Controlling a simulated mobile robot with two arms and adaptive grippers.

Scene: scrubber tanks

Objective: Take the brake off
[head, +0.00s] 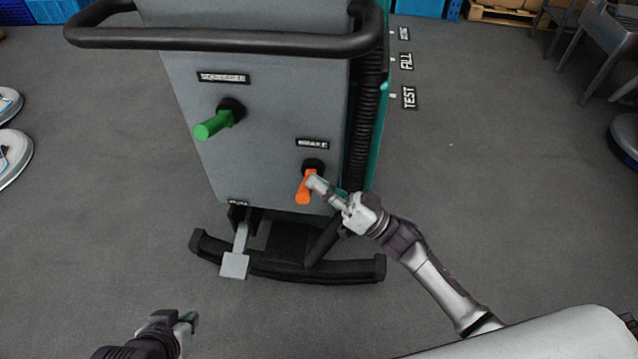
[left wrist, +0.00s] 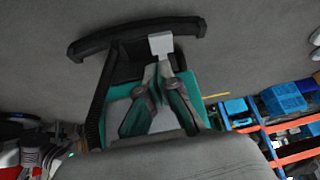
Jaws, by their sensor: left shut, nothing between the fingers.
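The grey back panel of the scrubber (head: 260,120) faces me. On its lower right, an orange lever (head: 304,190) hangs nearly straight down from a black hub, under a small label that seems to read BRAKE. My right gripper (head: 318,184) is at the lever's right side, its fingertips against or just in front of it. Whether its fingers are apart or closed on the lever is too small to tell. My left gripper (head: 187,319) is low at the left, over the floor and away from the machine. It is shut and empty; its fingers show in the left wrist view (left wrist: 158,74).
A green lever (head: 213,125) sticks out at the panel's upper left. A black handlebar (head: 220,40) crosses the top. Below are a grey pedal (head: 234,265) and a curved black squeegee bar (head: 320,270).

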